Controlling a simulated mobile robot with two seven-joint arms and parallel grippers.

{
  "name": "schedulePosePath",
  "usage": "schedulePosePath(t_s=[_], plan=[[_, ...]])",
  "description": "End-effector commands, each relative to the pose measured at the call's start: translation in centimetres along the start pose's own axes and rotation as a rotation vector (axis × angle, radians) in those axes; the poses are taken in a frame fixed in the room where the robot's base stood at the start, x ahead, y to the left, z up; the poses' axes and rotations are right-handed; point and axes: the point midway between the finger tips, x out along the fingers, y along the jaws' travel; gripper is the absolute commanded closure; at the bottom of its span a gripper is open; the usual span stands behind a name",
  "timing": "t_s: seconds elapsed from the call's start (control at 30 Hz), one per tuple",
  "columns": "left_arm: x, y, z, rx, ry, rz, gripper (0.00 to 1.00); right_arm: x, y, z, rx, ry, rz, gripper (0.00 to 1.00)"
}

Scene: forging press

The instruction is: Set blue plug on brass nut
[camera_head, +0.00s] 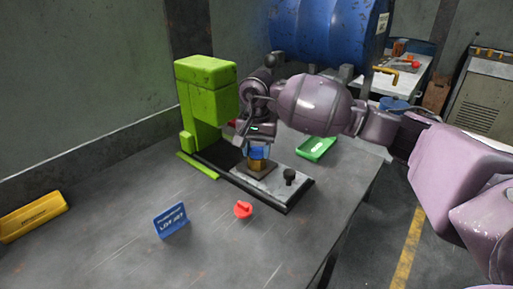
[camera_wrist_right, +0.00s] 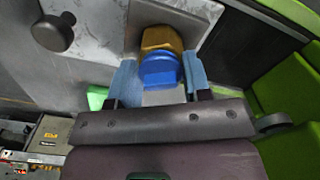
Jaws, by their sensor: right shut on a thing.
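The blue plug (camera_head: 258,153) is between the fingers of my right gripper (camera_head: 257,149), directly over the brass nut (camera_head: 257,166). The nut sits on the pale metal plate of the press. In the right wrist view the blue plug (camera_wrist_right: 158,73) lies between two blue finger pads of the right gripper (camera_wrist_right: 160,78), which is shut on it. The brass nut (camera_wrist_right: 162,39) shows just beyond the plug, lined up with it. I cannot tell whether plug and nut touch. My left gripper is not in view.
The green press (camera_head: 205,95) stands just left of the gripper. A black knob (camera_head: 290,175) rises from the plate's near right end. A green tray (camera_head: 316,149) is behind right.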

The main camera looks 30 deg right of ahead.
Motion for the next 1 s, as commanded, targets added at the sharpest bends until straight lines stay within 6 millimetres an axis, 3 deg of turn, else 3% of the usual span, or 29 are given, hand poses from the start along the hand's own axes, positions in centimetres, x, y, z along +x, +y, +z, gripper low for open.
schedulePosePath(t_s=[0.3, 0.4, 0.53, 1.0], plan=[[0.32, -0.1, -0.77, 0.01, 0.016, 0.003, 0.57, 0.06, 0.0, 0.0, 0.0, 0.0, 0.0, 0.63], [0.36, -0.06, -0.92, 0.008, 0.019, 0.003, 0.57, 0.06, 0.0, 0.0, 0.0, 0.0, 0.0, 0.43], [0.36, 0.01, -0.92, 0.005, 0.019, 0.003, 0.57, 0.06, 0.01, 0.0, 0.0, 0.0, 0.0, 0.26], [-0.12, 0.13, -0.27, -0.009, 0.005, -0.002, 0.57, -0.75, -0.01, -0.01, 0.0, 0.002, -0.001, 0.26]])
